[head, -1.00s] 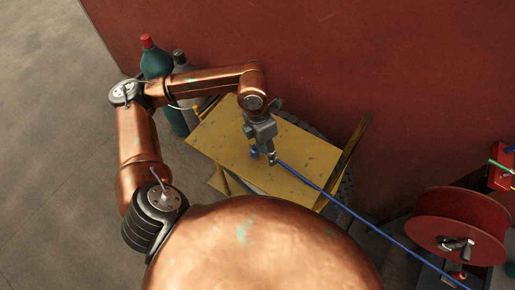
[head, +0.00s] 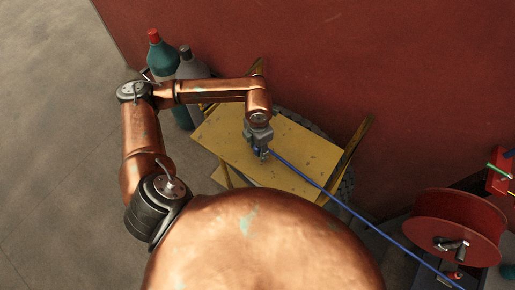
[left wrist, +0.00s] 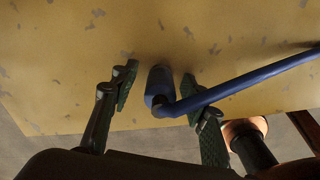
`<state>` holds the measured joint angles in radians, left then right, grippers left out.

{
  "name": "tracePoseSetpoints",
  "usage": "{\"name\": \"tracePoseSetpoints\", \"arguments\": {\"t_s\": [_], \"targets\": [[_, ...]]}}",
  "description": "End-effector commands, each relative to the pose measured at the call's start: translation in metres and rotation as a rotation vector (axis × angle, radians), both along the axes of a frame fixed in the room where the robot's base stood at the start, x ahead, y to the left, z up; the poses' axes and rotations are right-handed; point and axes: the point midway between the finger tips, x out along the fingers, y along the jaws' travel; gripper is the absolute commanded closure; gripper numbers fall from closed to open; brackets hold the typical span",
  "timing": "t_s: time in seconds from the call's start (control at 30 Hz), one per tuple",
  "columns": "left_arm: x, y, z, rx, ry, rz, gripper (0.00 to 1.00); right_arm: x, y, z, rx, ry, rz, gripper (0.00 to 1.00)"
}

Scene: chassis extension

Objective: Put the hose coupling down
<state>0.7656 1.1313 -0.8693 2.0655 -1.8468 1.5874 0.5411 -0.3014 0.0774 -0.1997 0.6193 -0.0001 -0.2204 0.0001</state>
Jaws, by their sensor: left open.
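The blue hose coupling (left wrist: 159,85) lies on the yellow board (left wrist: 60,60) in the left wrist view, with the blue hose (left wrist: 245,83) running from it to the upper right. My left gripper (left wrist: 157,90) is open, with one finger on each side of the coupling and a visible gap on the left side. The right finger is close to the coupling and hose; I cannot tell whether it touches. In the head view my left gripper (head: 262,152) is low over the yellow board (head: 300,172) and mostly hides the coupling. My right gripper is not in view.
Two bottles, one teal with a red cap (head: 161,60) and one grey (head: 190,66), stand behind my left arm. A red wall (head: 330,60) rises behind the board.

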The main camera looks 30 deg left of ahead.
Motion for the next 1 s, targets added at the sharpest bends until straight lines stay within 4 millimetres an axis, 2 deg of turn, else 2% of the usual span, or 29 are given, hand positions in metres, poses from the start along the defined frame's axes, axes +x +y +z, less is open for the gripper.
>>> {"name": "tracePoseSetpoints", "arguments": {"t_s": [0.1,0.7,1.0], "targets": [[0.0001,-0.0004,-0.0002,-0.001,0.000,-0.001,0.59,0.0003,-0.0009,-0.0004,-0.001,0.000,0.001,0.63],[0.0002,-0.0007,0.0003,-0.001,0.000,-0.001,1.00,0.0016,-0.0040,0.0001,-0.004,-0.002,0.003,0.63],[0.0003,-0.0007,0.0009,-0.001,0.000,-0.001,1.00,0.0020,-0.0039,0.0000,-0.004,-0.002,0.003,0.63]]}}
